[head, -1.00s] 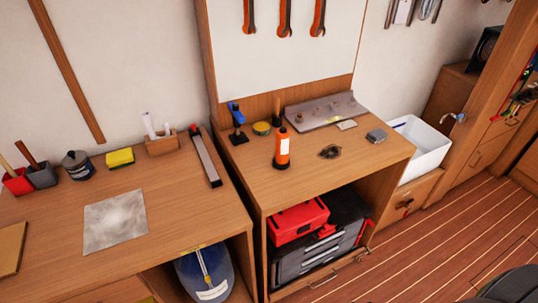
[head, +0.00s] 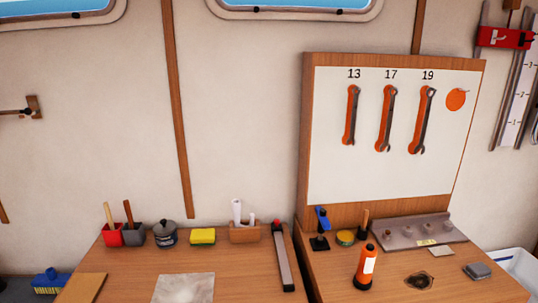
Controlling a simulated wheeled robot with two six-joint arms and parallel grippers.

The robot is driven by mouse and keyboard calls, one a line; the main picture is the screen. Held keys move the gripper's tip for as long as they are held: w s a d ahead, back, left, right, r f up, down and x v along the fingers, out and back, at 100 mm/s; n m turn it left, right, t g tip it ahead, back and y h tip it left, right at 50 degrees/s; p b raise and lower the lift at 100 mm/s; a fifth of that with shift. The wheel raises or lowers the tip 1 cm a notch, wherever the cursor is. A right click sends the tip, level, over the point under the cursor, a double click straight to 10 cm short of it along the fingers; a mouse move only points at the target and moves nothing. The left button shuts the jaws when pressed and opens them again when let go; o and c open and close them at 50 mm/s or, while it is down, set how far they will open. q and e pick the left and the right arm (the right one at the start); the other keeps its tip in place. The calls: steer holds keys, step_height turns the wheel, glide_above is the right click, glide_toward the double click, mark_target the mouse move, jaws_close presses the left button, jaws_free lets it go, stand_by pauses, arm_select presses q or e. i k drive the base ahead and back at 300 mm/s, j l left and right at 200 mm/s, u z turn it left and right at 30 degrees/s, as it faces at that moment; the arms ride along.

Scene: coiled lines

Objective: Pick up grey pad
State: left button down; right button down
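A small grey block (head: 478,271) with rounded edges, which looks like the grey pad, lies on the right workbench (head: 345,287) near its right end. A flat grey sheet (head: 184,288) lies on the left workbench (head: 235,270), cut off by the bottom of the picture. Neither of my grippers is in the head view.
An orange bottle (head: 366,268), a dark ring-shaped part (head: 418,280) and a grey metal plate (head: 418,230) are on the right bench near the block. A wrench board (head: 395,135) rises behind. A white basin (head: 518,267) stands at the right.

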mark_target(476, 271)
steer(key=z, duration=1.45)
